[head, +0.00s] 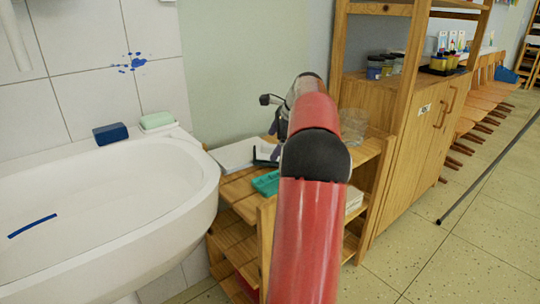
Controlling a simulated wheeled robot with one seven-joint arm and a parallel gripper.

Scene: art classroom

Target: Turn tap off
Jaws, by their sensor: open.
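The sink (110,210) is a white basin at the left against a tiled wall. No tap handle can be made out in the head view. A white pipe-like piece (14,34) at the upper left edge is cut off, and I cannot tell whether it belongs to the tap. My gripper (268,152) is mostly hidden behind my red arm. Its dark parts show over the wooden shelf, right of the sink and apart from it. It is open and no held thing shows.
A blue sponge (111,133) and a green soap bar (157,120) lie on the sink's back ledge. A low wooden shelf (236,240) stands close to the sink's right side. A wooden cabinet (420,150) stands behind it. The floor (480,250) at the right is mostly clear.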

